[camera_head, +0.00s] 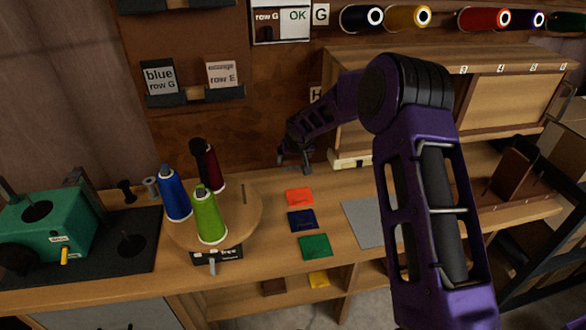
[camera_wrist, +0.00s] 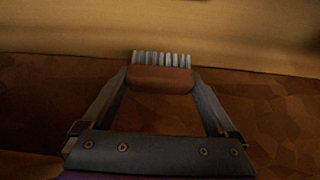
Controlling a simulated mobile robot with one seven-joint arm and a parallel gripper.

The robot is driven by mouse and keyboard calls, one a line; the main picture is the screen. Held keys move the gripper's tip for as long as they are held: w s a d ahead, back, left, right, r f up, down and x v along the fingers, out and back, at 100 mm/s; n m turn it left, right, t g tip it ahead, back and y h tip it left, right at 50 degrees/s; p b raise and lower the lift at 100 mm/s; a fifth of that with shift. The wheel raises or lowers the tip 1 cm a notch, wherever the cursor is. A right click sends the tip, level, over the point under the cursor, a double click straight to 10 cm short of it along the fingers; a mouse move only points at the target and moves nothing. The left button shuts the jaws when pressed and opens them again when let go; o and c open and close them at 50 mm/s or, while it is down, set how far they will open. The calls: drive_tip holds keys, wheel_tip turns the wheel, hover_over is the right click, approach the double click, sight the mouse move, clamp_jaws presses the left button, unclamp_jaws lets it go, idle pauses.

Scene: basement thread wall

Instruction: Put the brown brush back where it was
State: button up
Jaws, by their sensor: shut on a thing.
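In the wrist view, my gripper (camera_wrist: 160,92) is shut on the brown brush (camera_wrist: 160,79). The brush lies crosswise between the two fingers, with its pale bristles facing away from my palm. A tan wooden surface fills the view beyond the bristles. In the head view, my gripper (camera_head: 296,160) is at the back of the bench, in front of the brown wall board and left of the wooden cabinet. The brush is too small and dark there to make out clearly.
A round wooden stand (camera_head: 245,215) with blue, green and dark red thread cones is left of my gripper. Orange (camera_head: 299,197), navy and green patches lie on the bench (camera_head: 345,250). A grey mat (camera_head: 366,222) is to the right, and a green machine (camera_head: 45,228) at far left.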

sight(294, 164)
drive_tip(key=shift+f, duration=1.55)
drive_tip(key=shift+f, duration=0.1)
drive_tip(key=shift+f+b, duration=0.15)
drive_tip(key=shift+b, duration=0.25)
drive_tip(key=o, duration=1.1)
drive_tip(key=shift+r+p, duration=0.35)
drive_tip(key=shift+p, duration=0.05)
drive_tip(key=v, duration=1.1)
drive_tip(key=shift+s+d+r, duration=0.1)
drive_tip(key=shift+s+r, duration=0.15)
drive_tip(key=shift+r, duration=0.05)
drive_tip(key=shift+r, duration=0.1)
